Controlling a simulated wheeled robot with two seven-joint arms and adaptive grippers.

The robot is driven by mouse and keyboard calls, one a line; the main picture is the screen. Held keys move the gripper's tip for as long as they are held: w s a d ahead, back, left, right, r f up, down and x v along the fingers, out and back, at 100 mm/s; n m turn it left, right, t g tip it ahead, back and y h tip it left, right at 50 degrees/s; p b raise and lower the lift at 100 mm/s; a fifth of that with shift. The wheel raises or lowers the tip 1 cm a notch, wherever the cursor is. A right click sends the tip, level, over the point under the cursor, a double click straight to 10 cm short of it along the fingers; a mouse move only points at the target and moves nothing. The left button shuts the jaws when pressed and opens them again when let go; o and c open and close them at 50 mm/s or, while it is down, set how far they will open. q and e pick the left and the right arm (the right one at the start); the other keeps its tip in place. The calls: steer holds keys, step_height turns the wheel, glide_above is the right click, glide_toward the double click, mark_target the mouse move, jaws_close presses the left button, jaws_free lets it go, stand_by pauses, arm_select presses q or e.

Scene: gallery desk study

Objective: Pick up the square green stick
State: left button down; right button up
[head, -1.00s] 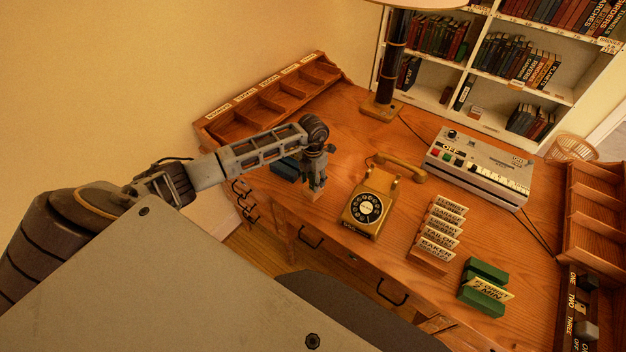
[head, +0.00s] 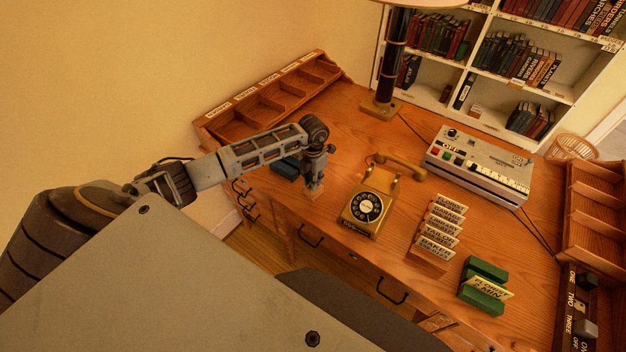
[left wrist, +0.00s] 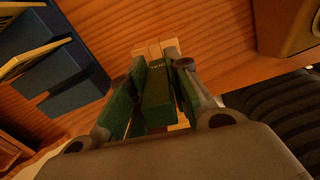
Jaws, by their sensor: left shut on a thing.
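The square green stick (left wrist: 157,88) shows in the left wrist view, upright between my fingers, with small lettering near its end. My left gripper (left wrist: 150,85) is shut on it, with one finger on each side. A pale wooden block (left wrist: 150,48) lies just beyond the stick's end; I cannot tell if they touch. In the head view my left gripper (head: 315,178) points down over the desk's front left part, with the wooden block (head: 316,195) just below it. The stick is mostly hidden there by the fingers. My right gripper is not in view.
A dark blue card holder (left wrist: 70,80) stands left of the gripper in the wrist view. In the head view, a rotary telephone (head: 362,208) is close to its right. A card rack (head: 428,258), green card holder (head: 482,300), grey machine (head: 478,165) and lamp base (head: 381,108) stand farther off.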

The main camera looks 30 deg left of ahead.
arm_select(q)
steer(key=shift+r, duration=0.1)
steer(key=shift+r+b, duration=0.75)
steer(key=shift+r, duration=4.2)
steer(key=c, duration=1.8)
jaws_free()
steer(key=shift+c, duration=0.2)
jaws_close()
steer(key=shift+f, duration=0.15)
